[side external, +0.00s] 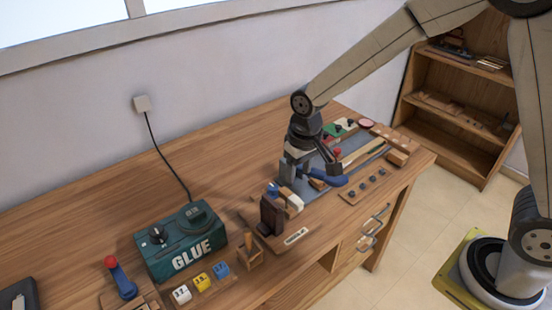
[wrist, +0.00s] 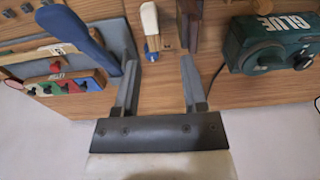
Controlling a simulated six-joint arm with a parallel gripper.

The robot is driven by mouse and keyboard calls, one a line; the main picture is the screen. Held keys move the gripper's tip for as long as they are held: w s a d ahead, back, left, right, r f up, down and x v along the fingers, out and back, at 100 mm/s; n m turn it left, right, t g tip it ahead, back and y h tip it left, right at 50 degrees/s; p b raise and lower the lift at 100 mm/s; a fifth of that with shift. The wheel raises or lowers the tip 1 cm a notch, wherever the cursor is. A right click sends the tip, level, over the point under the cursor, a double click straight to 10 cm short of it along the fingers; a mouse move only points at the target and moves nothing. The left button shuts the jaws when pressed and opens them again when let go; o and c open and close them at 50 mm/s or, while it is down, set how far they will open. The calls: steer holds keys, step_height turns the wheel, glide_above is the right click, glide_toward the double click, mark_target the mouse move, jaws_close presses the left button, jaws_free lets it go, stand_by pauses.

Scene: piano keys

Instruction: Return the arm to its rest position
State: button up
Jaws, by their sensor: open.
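My gripper (side external: 291,182) is above the wooden workbench (side external: 90,215), with its fingers pointing down close behind the small white and brown pieces. In the wrist view my gripper (wrist: 158,88) has its two fingers spread apart with only bare bench showing between them. A white piece (side external: 292,199) with a blue knob (side external: 272,188) stands beside a dark brown block (side external: 271,215). In the wrist view the white piece (wrist: 149,18) lies just beyond the fingertips, apart from them. The arm reaches in from the upper right.
A green glue box (side external: 180,243) stands at the left, with small numbered blocks (side external: 201,282) in front. A blue handle (side external: 333,180) lies close to the gripper's right. A board with small knobs (side external: 364,187) and a shelf (side external: 460,100) are farther right. The bench's back left is clear.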

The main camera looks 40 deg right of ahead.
steer(key=s+d+t, duration=0.1)
steer(key=s+d, duration=0.7)
steer(key=s, duration=0.4)
steer(key=shift+s+d+r+t, duration=0.25)
steer(key=shift+s+t, duration=0.1)
steer(key=shift+t, duration=0.05)
stand_by(0.8)
